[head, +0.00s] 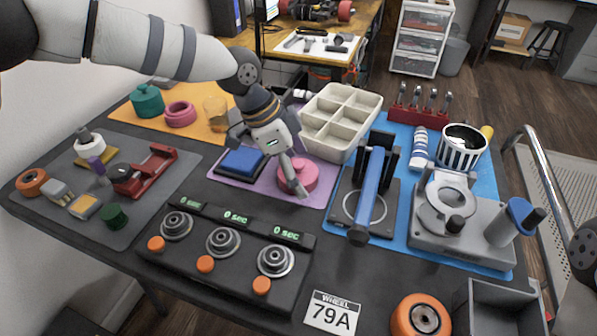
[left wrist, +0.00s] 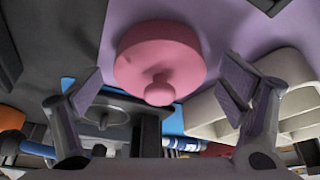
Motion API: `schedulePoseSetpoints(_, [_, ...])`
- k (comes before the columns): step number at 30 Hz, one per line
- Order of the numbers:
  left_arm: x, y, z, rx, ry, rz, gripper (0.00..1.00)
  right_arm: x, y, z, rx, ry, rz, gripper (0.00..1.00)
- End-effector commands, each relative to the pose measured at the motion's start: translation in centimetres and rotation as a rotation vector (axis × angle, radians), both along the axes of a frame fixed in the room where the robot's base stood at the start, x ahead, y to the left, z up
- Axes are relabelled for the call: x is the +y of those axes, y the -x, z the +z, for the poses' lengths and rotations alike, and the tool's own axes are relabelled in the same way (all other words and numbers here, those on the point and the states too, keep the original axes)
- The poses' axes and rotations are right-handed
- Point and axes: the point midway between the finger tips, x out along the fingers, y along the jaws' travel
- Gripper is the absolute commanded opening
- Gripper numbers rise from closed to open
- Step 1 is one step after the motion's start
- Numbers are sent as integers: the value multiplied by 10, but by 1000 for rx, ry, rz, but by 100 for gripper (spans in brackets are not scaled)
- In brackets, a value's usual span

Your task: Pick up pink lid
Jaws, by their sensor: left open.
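The pink lid (head: 297,174) is a round disc with a knob, lying on the purple mat (head: 226,186) in the head view. In the left wrist view the lid (left wrist: 158,55) is near the top middle, with its knob toward the space between my fingers. My left gripper (head: 292,182) is open over the lid and partly hides it. In the left wrist view the left gripper's fingers (left wrist: 160,88) stand wide apart on either side of the knob, with nothing held. I do not see my right gripper.
A blue block (head: 240,160) lies left of the lid. A cream compartment tray (head: 345,97) stands behind it, and a blue-handled press (head: 371,188) stands to the right. A black timer panel (head: 222,248) with several dials is in front. A pink ring (head: 180,114) sits on the orange mat.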

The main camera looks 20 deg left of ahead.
Motion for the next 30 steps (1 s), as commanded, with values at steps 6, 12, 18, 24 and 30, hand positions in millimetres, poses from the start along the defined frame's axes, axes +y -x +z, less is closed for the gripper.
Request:
schedulePoseSetpoints(6, [0, 0, 2, -1, 1, 0, 66, 0, 0, 0, -1, 0, 0, 40])
schedulePoseSetpoints(12, [0, 0, 1, -1, 0, 0, 44, 0, 0, 0, -1, 0, 0, 40])
schedulePoseSetpoints(18, [0, 0, 1, -1, 0, 0, 44, 0, 0, 0, -1, 0, 0, 40])
schedulePoseSetpoints(24, [0, -1, 21, -3, 0, 0, 44, 0, -2, 3, -8, 0, 0, 40])
schedulePoseSetpoints(30, [-2, 31, 81, -17, -1, -4, 44, 0, -20, 21, -66, 0, -1, 40])
